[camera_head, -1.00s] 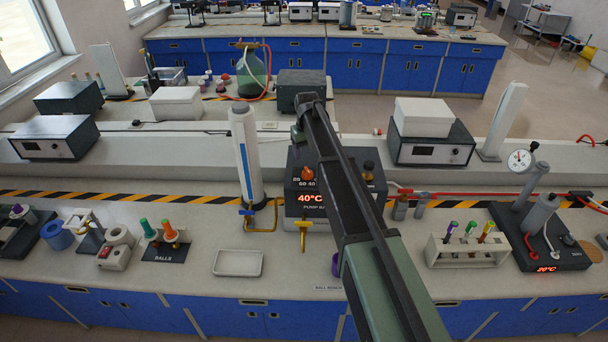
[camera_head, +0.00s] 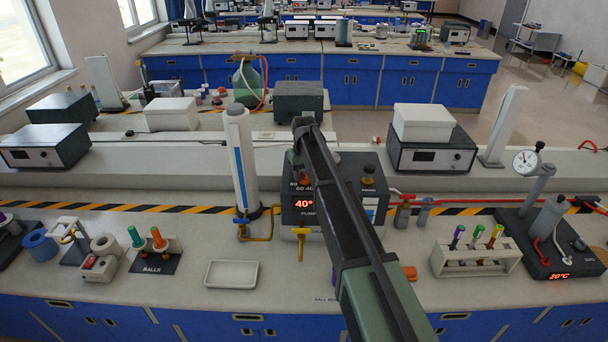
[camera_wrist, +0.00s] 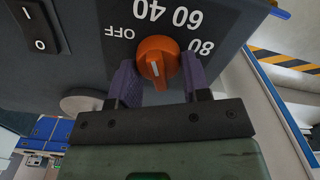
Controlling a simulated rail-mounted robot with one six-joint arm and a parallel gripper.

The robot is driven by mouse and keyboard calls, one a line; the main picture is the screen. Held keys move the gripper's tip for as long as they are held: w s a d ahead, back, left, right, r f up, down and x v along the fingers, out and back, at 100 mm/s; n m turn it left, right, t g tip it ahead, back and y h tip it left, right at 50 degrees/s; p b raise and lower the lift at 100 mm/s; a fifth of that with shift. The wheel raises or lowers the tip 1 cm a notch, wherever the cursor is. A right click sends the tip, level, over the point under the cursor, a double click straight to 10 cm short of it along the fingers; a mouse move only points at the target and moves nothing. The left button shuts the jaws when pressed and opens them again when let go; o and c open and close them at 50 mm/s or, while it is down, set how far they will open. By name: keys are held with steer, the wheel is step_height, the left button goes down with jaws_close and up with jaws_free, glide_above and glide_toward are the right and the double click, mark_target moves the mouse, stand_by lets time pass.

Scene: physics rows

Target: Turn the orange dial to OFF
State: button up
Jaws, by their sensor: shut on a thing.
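The orange dial (camera_wrist: 157,61) is on the dark front panel of the pump box (camera_wrist: 82,45), which appears upside down in the wrist view. My gripper (camera_wrist: 158,78) is shut on the dial, with one purple finger pad on each side of it. A pale pointer line shows on the dial's face; I cannot tell which end is the pointing end. OFF is printed left of the dial, 60 and 40 above, 80 at right. In the head view my arm partly covers the pump box (camera_head: 290,217), and its red display (camera_head: 304,204) reads 40.
A black rocker switch (camera_wrist: 35,27) is on the same panel. A tall white column (camera_head: 241,160) stands left of the box. A yellow tap (camera_head: 300,240) sits in front of it, and a white tray (camera_head: 231,274) lies at front left. A tube rack (camera_head: 475,256) stands to the right.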

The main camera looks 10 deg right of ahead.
mark_target(303, 176)
steer(key=shift+n, duration=0.4)
steer(key=n, duration=0.3)
steer(key=shift+s+a+n, duration=0.1)
steer(key=shift+a+n, duration=0.05)
steer(key=shift+n, duration=0.15)
steer(key=shift+s+a+n, duration=0.1)
steer(key=shift+n, duration=2.2)
steer(key=o, duration=0.8)
steer(key=shift+o, duration=0.2)
step_height(303, 176, up, 11)
steer(key=p, duration=1)
steer(key=shift+f+p, duration=0.15)
steer(key=shift+p, duration=0.2)
